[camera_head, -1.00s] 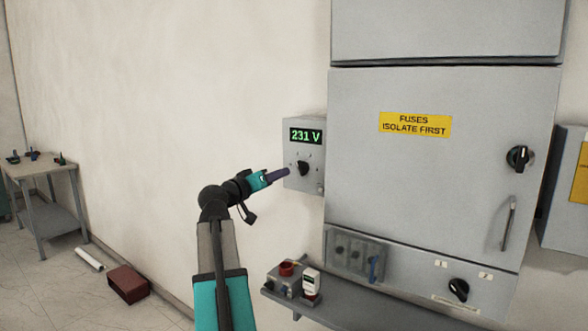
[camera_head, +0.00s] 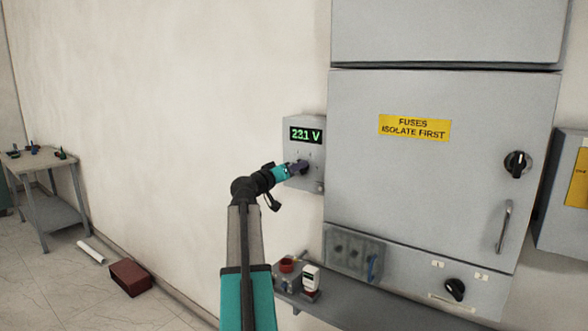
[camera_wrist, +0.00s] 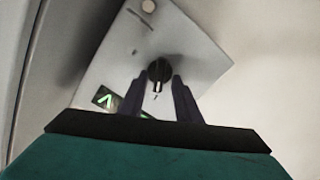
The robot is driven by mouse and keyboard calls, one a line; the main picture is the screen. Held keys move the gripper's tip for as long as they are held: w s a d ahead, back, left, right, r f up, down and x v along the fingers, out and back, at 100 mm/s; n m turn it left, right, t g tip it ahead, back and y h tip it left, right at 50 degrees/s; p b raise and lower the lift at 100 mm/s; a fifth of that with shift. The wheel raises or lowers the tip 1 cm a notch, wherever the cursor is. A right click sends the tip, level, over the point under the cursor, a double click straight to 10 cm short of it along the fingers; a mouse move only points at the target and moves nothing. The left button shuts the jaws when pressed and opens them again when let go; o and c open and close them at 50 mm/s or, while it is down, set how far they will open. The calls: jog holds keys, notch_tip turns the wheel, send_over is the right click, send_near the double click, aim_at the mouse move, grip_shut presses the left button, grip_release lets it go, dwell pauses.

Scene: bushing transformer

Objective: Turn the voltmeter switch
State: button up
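The voltmeter box (camera_head: 309,126) is a grey box on the wall with a green display (camera_head: 306,135) reading 231 V. Its black rotary switch (camera_wrist: 159,70) shows in the wrist view, between and just beyond the tips of my two fingers. My gripper (camera_head: 299,168) reaches the front of the box at the switch in the head view and covers most of the knob there. In the wrist view my gripper (camera_wrist: 158,80) has its fingers apart, one on each side of the knob. I cannot tell whether they touch it. Part of the display is hidden behind a finger.
The large grey cabinet (camera_head: 430,180) stands directly right of the box. A shelf (camera_head: 350,307) below holds a red-topped device (camera_head: 287,266) and a white handheld meter (camera_head: 310,280). A side table (camera_head: 45,163) and a dark red box (camera_head: 130,278) are at the left.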

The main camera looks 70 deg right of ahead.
grip_shut()
jog(key=shift+a, duration=0.1)
